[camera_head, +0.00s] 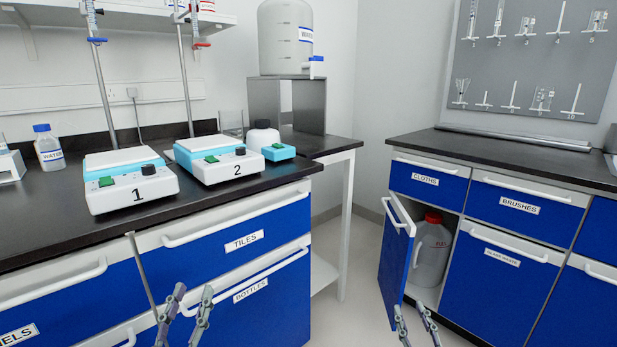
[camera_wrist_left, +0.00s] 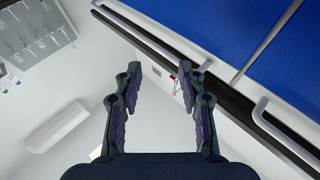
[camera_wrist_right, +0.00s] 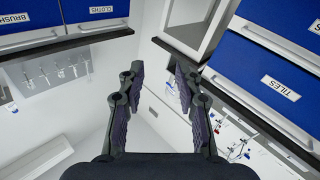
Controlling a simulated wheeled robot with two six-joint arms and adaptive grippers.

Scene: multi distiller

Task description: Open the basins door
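A blue cabinet door (camera_head: 396,258) with a white handle stands swung open below the CLOTHS drawer (camera_head: 430,180). I cannot read a BASINS label in any view. A grey jug (camera_head: 434,250) with a red cap shows inside the opening. My right gripper (camera_head: 409,306) is open and empty, in front of the lower end of that door in the head view; I cannot tell whether it touches. My left gripper (camera_head: 194,289) is open and empty, in front of the BOTTLES drawer (camera_head: 275,305). Both wrist views show nothing between the fingers.
A TILES drawer (camera_head: 200,235) lies in the left bench, with two numbered hotplates (camera_head: 132,188) on top. A BRUSHES drawer (camera_head: 530,205) and a labelled blue door (camera_head: 495,280) are right of the open door. Pale floor (camera_head: 350,300) lies clear between the benches.

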